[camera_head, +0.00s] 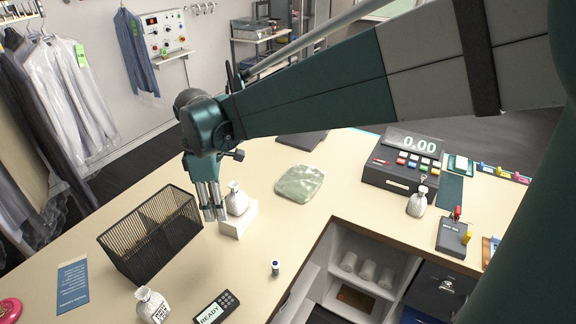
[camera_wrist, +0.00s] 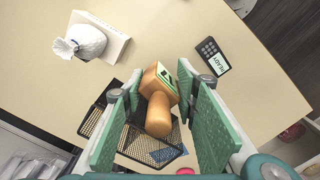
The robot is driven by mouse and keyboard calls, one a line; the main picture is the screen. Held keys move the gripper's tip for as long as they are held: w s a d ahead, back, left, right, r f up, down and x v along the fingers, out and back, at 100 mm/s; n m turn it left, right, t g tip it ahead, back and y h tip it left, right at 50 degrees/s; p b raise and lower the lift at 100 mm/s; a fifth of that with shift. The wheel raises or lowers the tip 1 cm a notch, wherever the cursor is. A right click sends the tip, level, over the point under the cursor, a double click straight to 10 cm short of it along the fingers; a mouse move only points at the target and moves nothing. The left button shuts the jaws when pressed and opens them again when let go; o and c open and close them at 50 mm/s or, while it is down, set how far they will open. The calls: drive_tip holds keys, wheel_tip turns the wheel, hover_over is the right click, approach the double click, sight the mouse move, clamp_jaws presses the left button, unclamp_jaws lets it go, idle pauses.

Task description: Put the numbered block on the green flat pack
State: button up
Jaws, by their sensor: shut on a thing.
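In the head view I cannot make out the block at the fingertips. The green flat pack (camera_head: 299,183) lies flat on the counter, right of my gripper, and is not in the wrist view.
A tied white bag (camera_head: 237,201) sits on a white box (camera_head: 238,220) close to my gripper's right. The black mesh basket (camera_head: 150,235) is to its left. A READY terminal (camera_head: 215,307) and another bag (camera_head: 151,303) are nearer. The counter (camera_head: 290,222) around the pack is clear.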

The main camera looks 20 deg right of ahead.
drive_tip(key=w+d+r, duration=0.1)
drive_tip(key=w+d, duration=0.6)
drive_tip(key=w, duration=0.4)
drive_tip(key=n+p, duration=0.2)
drive_tip(key=p, duration=0.1)
hover_over(300, 178)
wheel_tip(300, 178, down, 11)
drive_tip(key=shift+s+f, duration=0.2)
drive_tip(key=shift+f, duration=0.35)
drive_tip(key=shift+f, duration=3.1)
drive_tip(key=shift+f+p, duration=0.4)
drive_tip(key=shift+f, duration=1.5)
